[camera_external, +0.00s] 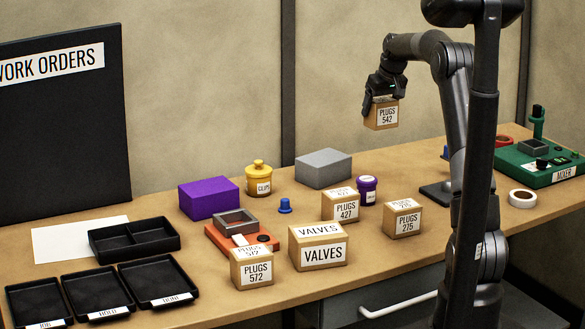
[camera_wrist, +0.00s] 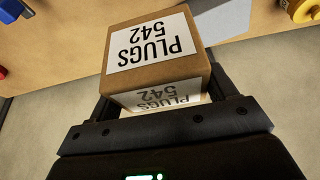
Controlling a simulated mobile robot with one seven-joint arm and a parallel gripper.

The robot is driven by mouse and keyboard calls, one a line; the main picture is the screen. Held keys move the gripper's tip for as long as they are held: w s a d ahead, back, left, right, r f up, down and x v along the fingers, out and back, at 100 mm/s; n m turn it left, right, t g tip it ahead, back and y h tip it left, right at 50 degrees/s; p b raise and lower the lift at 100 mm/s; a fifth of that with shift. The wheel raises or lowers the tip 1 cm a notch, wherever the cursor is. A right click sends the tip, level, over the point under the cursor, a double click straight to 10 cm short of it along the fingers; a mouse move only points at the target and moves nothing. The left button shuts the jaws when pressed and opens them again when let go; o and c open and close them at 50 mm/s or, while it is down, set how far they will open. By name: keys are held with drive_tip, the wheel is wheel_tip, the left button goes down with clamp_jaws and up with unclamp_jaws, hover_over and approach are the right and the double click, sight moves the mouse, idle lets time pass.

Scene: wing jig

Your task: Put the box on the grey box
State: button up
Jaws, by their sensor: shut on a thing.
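My gripper (camera_external: 381,93) is shut on a cardboard box labelled "PLUGS 542" (camera_external: 381,115) and holds it in the air above the bench. In the wrist view the same box (camera_wrist: 158,57) sits between the fingers of my gripper (camera_wrist: 165,105), its label upside down. The grey box (camera_external: 324,168) stands at the back of the bench, below and left of the held box. Its top looks bare. In the wrist view part of a grey surface, likely the grey box (camera_wrist: 223,22), shows beyond the held box.
Near the grey box stand a yellow "CLIPS" jar (camera_external: 259,178), a purple box (camera_external: 208,198), a blue piece (camera_external: 285,206) and a purple jar (camera_external: 366,190). Boxes labelled PLUGS 427 (camera_external: 340,206), PLUGS 275 (camera_external: 402,218), VALVES (camera_external: 318,247) and PLUGS 572 (camera_external: 252,268) stand further forward.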

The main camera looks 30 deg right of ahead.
drive_tip(key=shift+w+a+f, duration=1.3)
drive_tip(key=shift+a+f, duration=0.3)
drive_tip(key=shift+f, duration=0.15)
drive_tip(key=shift+w+a+f, duration=1.35)
drive_tip(key=shift+a+f, duration=0.2)
drive_tip(key=shift+f, duration=0.25)
drive_tip(key=shift+w+a+f, duration=1.3)
drive_tip(key=shift+a+f, duration=0.3)
drive_tip(key=shift+f, duration=0.15)
drive_tip(key=shift+f, duration=0.1)
drive_tip(key=o, duration=1.1)
